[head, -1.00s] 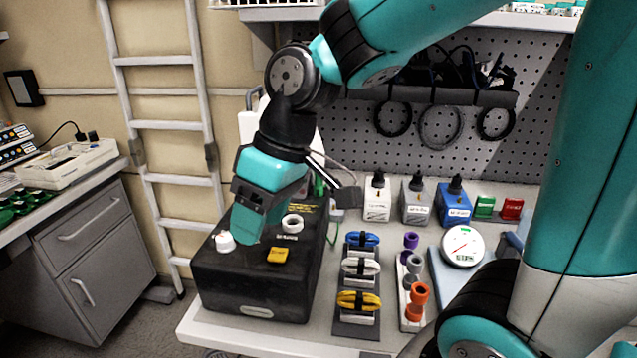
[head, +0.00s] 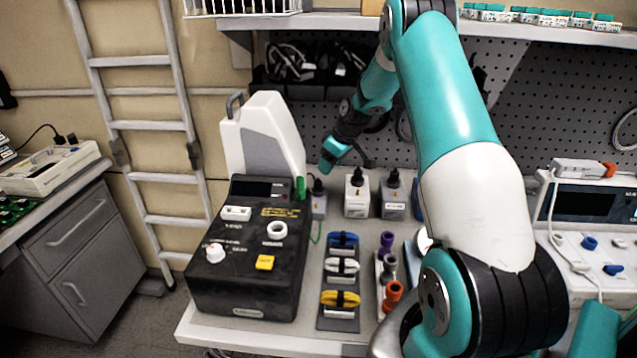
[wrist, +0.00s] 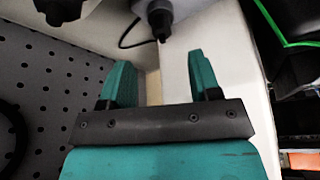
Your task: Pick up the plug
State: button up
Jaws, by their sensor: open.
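I cannot tell for certain which piece is the plug. A small grey block with a black upright top (head: 318,188) stands at the back of the table, just right of the black pump box. My gripper (head: 332,160) is above and slightly right of this top, empty and apart from it. In the wrist view the two teal fingers of my gripper (wrist: 160,77) are open, with a gap between them. A grey and black piece with a dark tip (wrist: 160,22) shows beyond the fingertips, with a thin black cable beside it. Another dark piece is cut off at the upper left.
The black pump box (head: 245,268) stands left, with a white-grey housing (head: 262,140) behind it. Cable coils (head: 341,268) lie in front. A pegboard (wrist: 35,85) is close to my gripper.

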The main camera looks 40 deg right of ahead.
aim_at(319, 182)
jog(key=x, duration=0.3)
jog(key=shift+w+f+p, duration=0.1)
jog(key=shift+p, duration=0.25)
jog(key=shift+w+a+f+p, duration=0.2)
jog(key=shift+w+f+p, duration=0.15)
jog(key=shift+f+p, duration=0.15)
jog(key=shift+p+x, duration=0.85)
jog(key=shift+x, duration=1.25)
jog(key=shift+w, duration=0.15)
jog(key=shift+c, duration=0.2)
jog(key=c, duration=1)
